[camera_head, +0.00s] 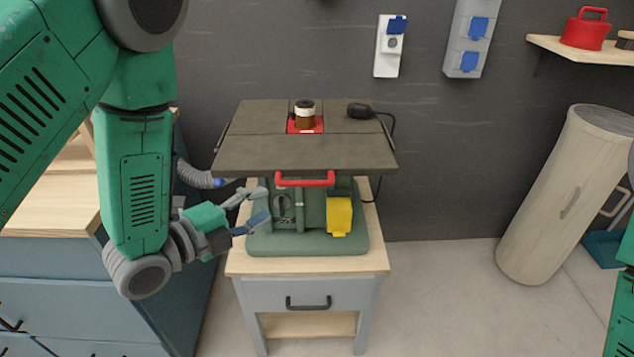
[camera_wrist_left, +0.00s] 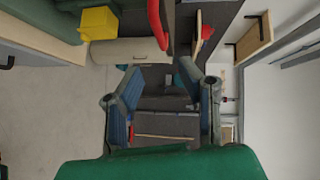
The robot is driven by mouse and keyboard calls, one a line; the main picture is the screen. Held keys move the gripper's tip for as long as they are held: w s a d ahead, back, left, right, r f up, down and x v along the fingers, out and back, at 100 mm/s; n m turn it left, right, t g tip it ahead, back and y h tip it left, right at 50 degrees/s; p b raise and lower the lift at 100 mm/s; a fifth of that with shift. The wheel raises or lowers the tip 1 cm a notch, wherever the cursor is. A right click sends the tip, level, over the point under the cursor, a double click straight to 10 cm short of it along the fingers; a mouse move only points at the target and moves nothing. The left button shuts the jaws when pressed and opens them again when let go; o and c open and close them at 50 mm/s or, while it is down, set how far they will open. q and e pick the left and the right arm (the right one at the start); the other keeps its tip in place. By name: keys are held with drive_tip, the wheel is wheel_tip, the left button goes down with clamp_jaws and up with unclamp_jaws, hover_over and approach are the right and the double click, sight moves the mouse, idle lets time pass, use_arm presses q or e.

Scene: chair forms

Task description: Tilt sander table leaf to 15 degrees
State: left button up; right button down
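The sander (camera_head: 300,225) has a green base and stands on a small wooden-topped cabinet. Its dark flat table leaf (camera_head: 305,155) looks about level, with a red handle (camera_head: 305,180) on its front edge. A spindle (camera_head: 304,112) rises through a red insert in the leaf. My left gripper (camera_head: 262,206) is open and empty, at the left front of the base, below the leaf and left of the handle. In the left wrist view its fingers (camera_wrist_left: 165,105) are spread, and the red handle (camera_wrist_left: 157,25) passes above them. My right gripper is out of view.
A yellow box (camera_head: 340,216) sits on the sander's right front. A grey hose (camera_head: 197,177) runs at the left, beside a blue drawer cabinet (camera_head: 85,305). A large pale cylinder (camera_head: 563,195) leans at the right. Floor between the cylinder and the small cabinet (camera_head: 305,292) is clear.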

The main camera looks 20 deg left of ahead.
sight(304, 181)
use_arm(q)
drive_tip(key=x, duration=1.1)
drive_tip(key=shift+w+f, duration=0.15)
drive_tip(key=shift+w, duration=0.3)
drive_tip(key=shift+w+d, duration=0.25)
drive_tip(key=shift+d, duration=0.1)
